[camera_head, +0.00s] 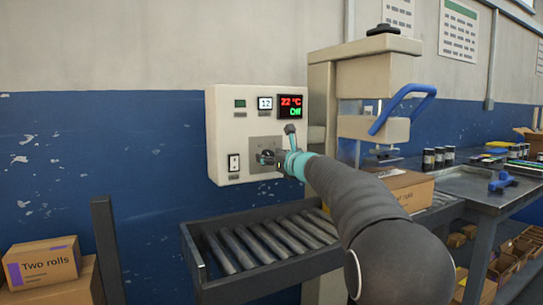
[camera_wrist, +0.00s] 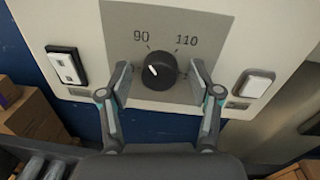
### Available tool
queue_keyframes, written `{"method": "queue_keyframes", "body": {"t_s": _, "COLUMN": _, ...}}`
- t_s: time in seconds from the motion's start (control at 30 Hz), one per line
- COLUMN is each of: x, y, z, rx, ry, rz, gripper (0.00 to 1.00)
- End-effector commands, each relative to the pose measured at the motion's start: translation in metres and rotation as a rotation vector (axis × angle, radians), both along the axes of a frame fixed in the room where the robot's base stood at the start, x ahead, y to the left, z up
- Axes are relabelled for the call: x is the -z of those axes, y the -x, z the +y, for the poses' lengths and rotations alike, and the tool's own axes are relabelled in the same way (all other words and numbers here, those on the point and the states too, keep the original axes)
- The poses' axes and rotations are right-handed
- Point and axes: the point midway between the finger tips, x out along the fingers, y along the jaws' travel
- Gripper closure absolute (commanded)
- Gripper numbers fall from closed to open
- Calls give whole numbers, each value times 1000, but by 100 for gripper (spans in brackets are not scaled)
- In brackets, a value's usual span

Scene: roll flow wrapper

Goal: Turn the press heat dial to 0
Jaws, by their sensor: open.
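The press heat dial (camera_wrist: 155,70) is a round black knob with a short white mark on its face, left of centre. It sits on a grey plate (camera_wrist: 178,18) printed 90 at upper left and 110 at upper right; other numbers are hidden or out of view. My gripper (camera_wrist: 161,78) is open, with one finger on each side of the dial and gaps visible between. In the head view my gripper (camera_head: 279,146) is at the front of the control box (camera_head: 225,120) and partly covers the dial plate.
A white rocker switch (camera_wrist: 66,67) is left of the dial and another (camera_wrist: 254,85) is right of it. A roller conveyor (camera_head: 255,248) runs below the box. The press with a blue handle (camera_head: 400,108) stands to the right, above a cardboard box (camera_head: 408,187).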

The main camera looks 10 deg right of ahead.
Motion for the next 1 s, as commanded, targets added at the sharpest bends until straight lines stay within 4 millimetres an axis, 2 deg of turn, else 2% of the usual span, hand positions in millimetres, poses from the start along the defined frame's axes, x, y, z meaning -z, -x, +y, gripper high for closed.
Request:
{"method": "queue_keyframes", "body": {"t_s": 0.2, "x": 0, "y": 0, "z": 0, "rx": 0, "ry": 1, "rz": 0, "gripper": 36}}
{"method": "queue_keyframes", "body": {"t_s": 0.27, "x": 0, "y": 0, "z": 0, "rx": 0, "ry": 1, "rz": 0, "gripper": 49}}
{"method": "queue_keyframes", "body": {"t_s": 0.4, "x": 0, "y": 0, "z": 0, "rx": 0, "ry": 1, "rz": 0, "gripper": 84}}
{"method": "queue_keyframes", "body": {"t_s": 0.47, "x": 0, "y": 0, "z": 0, "rx": 0, "ry": 1, "rz": 0, "gripper": 97}}
{"method": "queue_keyframes", "body": {"t_s": 0.77, "x": 0, "y": 0, "z": 0, "rx": 0, "ry": 26, "rz": -9, "gripper": 97}}
{"method": "queue_keyframes", "body": {"t_s": 1.0, "x": 1, "y": 0, "z": 0, "rx": 0, "ry": 140, "rz": -47, "gripper": 97}}
